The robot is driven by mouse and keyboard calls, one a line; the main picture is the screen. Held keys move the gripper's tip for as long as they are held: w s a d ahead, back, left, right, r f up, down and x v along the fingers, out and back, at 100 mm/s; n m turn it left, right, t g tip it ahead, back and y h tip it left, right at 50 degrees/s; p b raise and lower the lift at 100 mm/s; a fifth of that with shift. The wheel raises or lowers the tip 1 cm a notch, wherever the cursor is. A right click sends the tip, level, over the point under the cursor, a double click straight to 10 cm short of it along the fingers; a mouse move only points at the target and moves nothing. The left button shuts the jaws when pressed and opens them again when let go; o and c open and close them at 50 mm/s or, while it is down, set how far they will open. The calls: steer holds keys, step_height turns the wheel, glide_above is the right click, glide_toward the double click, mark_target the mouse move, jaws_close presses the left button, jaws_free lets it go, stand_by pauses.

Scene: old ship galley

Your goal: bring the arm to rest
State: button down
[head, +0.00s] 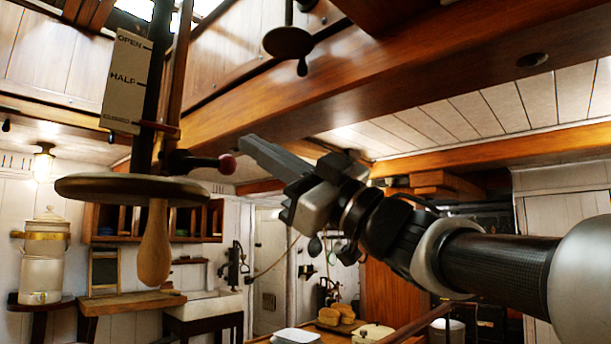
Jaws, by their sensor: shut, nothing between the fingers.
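My arm reaches in from the right edge of the head view and points up and to the left. My gripper (251,146) is at its end, raised in the air. Its fingers are shut together and hold nothing. The fingertips are close in the picture to the dark red knob (227,164) of a lever, with a small gap between them in this view. I cannot tell the distance in depth. The lever comes from a dark upright post (155,90) with a plate (126,82) marked OPEN, HALF and CLOSED.
A round wooden disc (90,187) with a hanging wooden handle (154,250) is at the left. Wooden beams (400,80) run overhead. A sink (205,305) stands behind.

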steer(key=v, duration=0.4)
steer(key=shift+s+d+r+b, duration=0.1)
steer(key=shift+s+d+b, duration=0.1)
steer(key=shift+b, duration=0.1)
steer(key=shift+w, duration=0.1)
